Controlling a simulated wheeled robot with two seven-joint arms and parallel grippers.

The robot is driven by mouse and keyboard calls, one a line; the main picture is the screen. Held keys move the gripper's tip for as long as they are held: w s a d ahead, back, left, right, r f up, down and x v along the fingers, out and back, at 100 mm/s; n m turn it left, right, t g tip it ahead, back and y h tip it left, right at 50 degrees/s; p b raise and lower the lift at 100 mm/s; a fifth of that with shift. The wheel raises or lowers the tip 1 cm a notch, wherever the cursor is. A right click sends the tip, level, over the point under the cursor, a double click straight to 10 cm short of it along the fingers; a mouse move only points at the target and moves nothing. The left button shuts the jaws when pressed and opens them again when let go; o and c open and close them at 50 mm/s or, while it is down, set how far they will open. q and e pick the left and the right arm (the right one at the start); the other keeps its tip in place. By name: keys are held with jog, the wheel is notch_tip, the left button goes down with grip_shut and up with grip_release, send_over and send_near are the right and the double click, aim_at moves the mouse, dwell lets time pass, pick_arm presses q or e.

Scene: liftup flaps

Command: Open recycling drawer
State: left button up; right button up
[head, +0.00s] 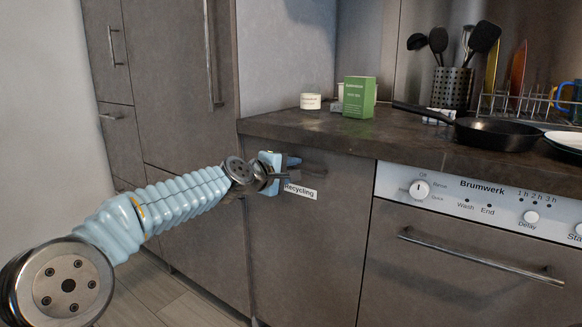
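The recycling drawer (305,245) is a tall dark grey-brown front under the counter, left of the dishwasher. It looks shut, its face about level with the fronts beside it. A white label reading "Recycling" (299,191) sits near its top. The drawer's dark handle (314,169) is just above the label and partly hidden by my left gripper. My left gripper (289,169) comes in from the left and is at the handle's left end. Its fingers are small and dark here, and I cannot tell whether they touch or close on the handle. My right gripper is not in view.
A dishwasher (462,260) with a bar handle stands right of the drawer. Tall cabinets (168,80) stand on the left. The counter holds a green box (359,97), a white jar (310,101), a black pan (492,133) and a utensil holder (452,88). Floor shows at the lower left.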

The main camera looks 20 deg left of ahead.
pick_arm(q)
grip_shut()
jog(key=shift+s, duration=0.1)
dwell(0.3)
